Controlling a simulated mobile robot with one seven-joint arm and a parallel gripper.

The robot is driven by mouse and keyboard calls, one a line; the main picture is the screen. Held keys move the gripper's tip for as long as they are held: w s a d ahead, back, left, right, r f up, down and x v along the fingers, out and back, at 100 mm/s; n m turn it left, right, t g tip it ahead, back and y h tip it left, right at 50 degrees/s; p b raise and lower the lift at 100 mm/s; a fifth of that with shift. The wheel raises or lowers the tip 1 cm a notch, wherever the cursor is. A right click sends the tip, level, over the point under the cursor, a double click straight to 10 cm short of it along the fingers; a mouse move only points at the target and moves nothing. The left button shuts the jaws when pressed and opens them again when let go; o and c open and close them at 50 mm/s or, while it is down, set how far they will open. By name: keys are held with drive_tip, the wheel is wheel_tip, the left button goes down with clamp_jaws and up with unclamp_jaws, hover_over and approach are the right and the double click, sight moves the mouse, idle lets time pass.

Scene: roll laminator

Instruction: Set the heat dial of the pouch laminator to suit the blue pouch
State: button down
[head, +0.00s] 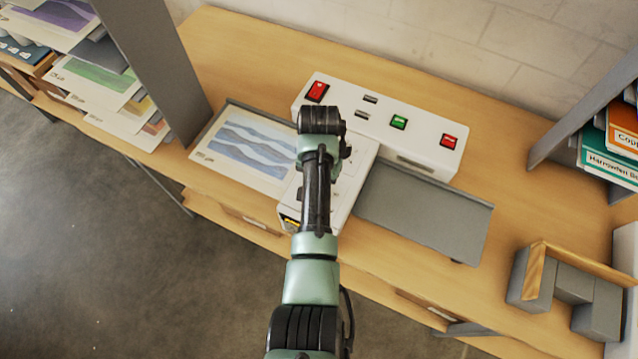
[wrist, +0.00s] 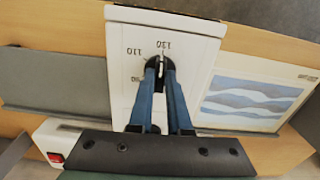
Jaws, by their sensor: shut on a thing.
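The white pouch laminator (head: 430,160) stands on the wooden bench. My gripper (wrist: 161,64) is shut on the heat dial, just beside the 130 mark. In the head view my arm hides the dial. The blue pouch, a sheet with blue wave bands (head: 248,145), lies on the tray left of the laminator; it also shows in the wrist view (wrist: 250,100).
The laminator's top has a red switch (head: 317,92), a green button (head: 399,122) and another red button (head: 449,141). A grey tray (head: 425,210) extends to its right. Shelves of sheets (head: 95,80) stand at left, and grey blocks (head: 575,285) at right.

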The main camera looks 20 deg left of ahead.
drive_tip(key=shift+w+r+m, duration=0.1)
drive_tip(key=shift+w+m, duration=0.05)
drive_tip(key=shift+m, duration=0.25)
drive_tip(key=c, duration=0.9)
unclamp_jaws()
drive_tip(key=shift+o, duration=0.2)
wheel_tip(320, 180, up, 13)
drive_tip(key=shift+p, duration=0.45)
